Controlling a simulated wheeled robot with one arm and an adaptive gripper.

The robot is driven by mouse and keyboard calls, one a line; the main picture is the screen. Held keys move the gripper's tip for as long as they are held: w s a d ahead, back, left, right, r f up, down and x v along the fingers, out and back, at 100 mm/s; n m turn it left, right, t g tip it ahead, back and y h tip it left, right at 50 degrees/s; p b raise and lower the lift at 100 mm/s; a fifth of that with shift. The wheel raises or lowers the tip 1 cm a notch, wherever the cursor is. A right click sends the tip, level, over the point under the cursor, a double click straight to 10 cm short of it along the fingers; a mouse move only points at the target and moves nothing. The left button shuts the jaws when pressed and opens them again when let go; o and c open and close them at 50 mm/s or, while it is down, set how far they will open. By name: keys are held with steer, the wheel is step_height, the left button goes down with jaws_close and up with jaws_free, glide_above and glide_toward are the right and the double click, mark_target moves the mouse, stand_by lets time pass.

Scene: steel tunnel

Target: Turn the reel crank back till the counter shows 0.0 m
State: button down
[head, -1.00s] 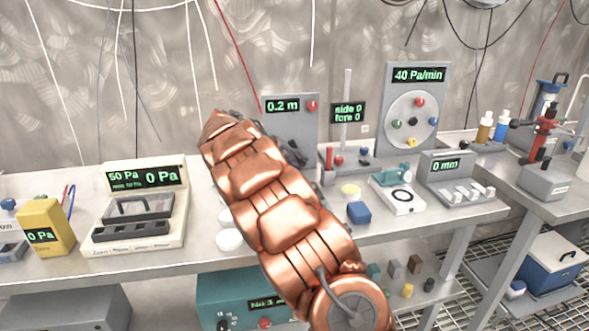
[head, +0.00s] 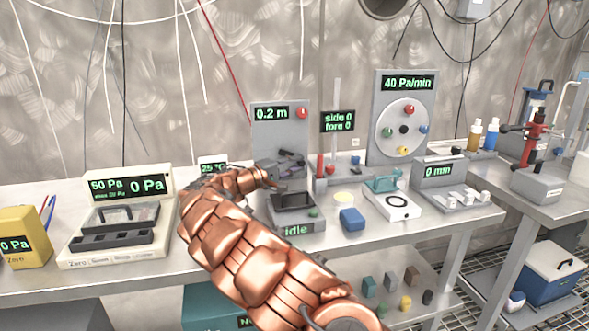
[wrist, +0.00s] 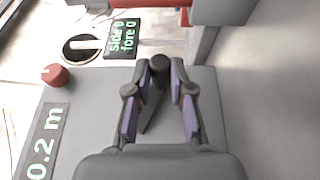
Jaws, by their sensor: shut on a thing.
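The reel unit is a grey upright panel (head: 262,140) on the bench, with a red knob at its top right. Its counter (head: 271,113) reads 0.2 m, and the same counter shows sideways in the wrist view (wrist: 42,145). My gripper (head: 287,162) is in front of the panel, reaching in from the left. In the wrist view my gripper (wrist: 159,82) has its two purple-padded fingers closed around the dark crank handle (wrist: 159,63). The crank's arm runs back between the fingers. In the head view the crank is small and mostly hidden by the gripper.
A "side 0 fore 0" display (head: 338,121) and a thin upright rod stand just right of the panel. A black-topped device reading "idle" (head: 294,229) sits below my gripper. The 40 Pa/min dial panel (head: 380,110) is further right. A pressure unit (head: 165,212) stands left.

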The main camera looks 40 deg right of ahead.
stand_by(0.4)
steer(key=c, duration=1)
jaws_free()
steer(key=shift+a+f, duration=0.15)
steer(key=shift+a, duration=3.6)
